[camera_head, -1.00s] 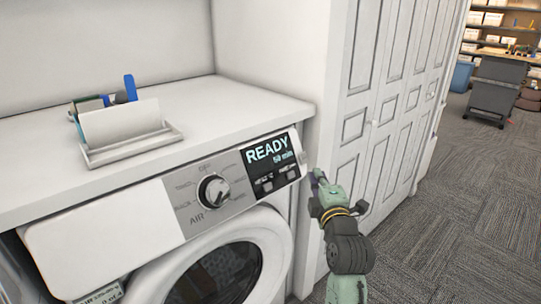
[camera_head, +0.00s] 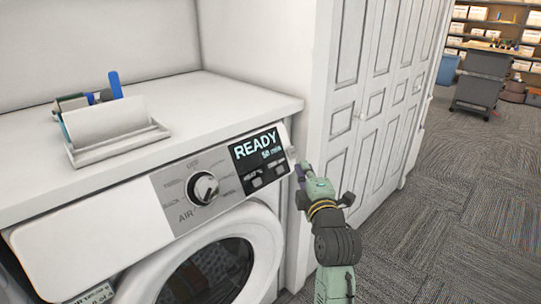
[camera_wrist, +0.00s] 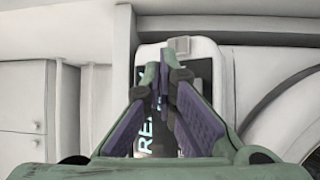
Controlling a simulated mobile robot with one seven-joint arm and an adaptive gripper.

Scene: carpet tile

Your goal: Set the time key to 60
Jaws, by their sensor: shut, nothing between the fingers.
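The washer-style machine's control panel (camera_head: 150,196) has a dark display (camera_head: 258,150) reading "READY" and what looks like "50 min". Two small keys sit under the text, a left key (camera_head: 257,183) and a right key (camera_head: 280,171); their labels are too small to read surely, so I cannot tell which is the time key. My gripper (camera_head: 301,168) is shut and empty, just right of the panel's right end. In the wrist view my gripper (camera_wrist: 163,72) overlaps the display (camera_wrist: 146,128), and its fingers hide part of it. Contact cannot be told.
A round knob (camera_head: 204,187) is left of the display. A white holder (camera_head: 118,145) with cards and pens stands on the counter (camera_head: 215,108). Below is the round door (camera_head: 215,265). White cabinet doors (camera_head: 375,90) stand close to the right; carpet beyond is free.

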